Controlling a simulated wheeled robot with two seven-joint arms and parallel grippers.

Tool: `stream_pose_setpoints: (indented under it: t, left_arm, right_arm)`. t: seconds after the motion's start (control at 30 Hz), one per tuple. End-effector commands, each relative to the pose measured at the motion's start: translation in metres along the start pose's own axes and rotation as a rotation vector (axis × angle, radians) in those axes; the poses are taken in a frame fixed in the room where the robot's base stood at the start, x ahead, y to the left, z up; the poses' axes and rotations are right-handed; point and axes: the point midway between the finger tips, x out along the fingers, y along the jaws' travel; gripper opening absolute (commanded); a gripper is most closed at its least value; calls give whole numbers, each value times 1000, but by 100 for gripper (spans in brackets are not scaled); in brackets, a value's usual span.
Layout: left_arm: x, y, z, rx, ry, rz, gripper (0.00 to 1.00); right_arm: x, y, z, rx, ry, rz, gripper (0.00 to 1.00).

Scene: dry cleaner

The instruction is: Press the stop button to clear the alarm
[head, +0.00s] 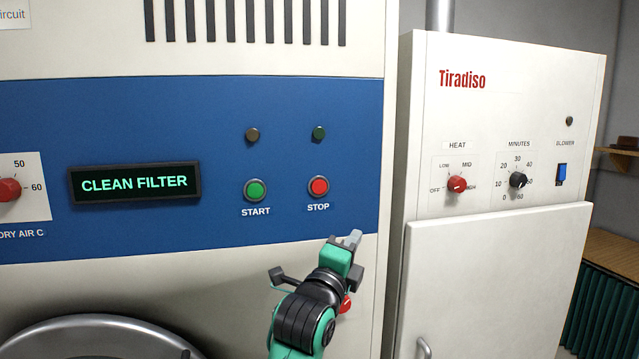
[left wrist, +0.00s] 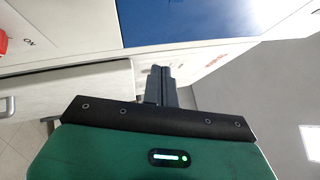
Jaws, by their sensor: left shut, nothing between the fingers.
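The red stop button (head: 318,187) sits on the blue panel of the large machine, above the word STOP. The green start button (head: 256,190) is to its left. A dark display (head: 135,183) further left reads CLEAN FILTER in green letters. My left gripper (head: 352,238) is shut and empty, below and to the right of the stop button and apart from it in the picture. Its shut fingers (left wrist: 160,85) also show in the left wrist view, where the stop button is not in sight. My right gripper is in neither view.
A white Tiradiso machine (head: 502,130) with knobs and a blue blower switch stands to the right. A red knob (head: 346,303) shows partly behind my left arm. A round door rim (head: 100,325) is at the lower left. The panel around the stop button is clear.

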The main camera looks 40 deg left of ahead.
Motion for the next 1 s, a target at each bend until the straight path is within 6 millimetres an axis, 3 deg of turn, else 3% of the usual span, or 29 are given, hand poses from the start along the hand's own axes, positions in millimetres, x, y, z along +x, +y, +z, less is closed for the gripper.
stream_pose_setpoints:
  t: [0.03, 0.1, 0.3, 0.73, 1.0]
  left_arm:
    - [-8, -29, 9, 31, -17, -42, 0]
    - [-18, -55, 18, 70, -35, -82, 0]
    - [-36, -90, 30, 134, -66, -140, 0]
    - [-37, -90, 32, 140, -69, -143, 0]
    - [-18, -81, 48, 139, -70, -144, 0]
  right_arm:
    - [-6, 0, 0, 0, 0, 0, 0]
    - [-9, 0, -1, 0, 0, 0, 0]
    - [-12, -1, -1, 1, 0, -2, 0]
    - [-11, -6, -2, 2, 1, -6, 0]
    - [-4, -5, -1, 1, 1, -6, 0]
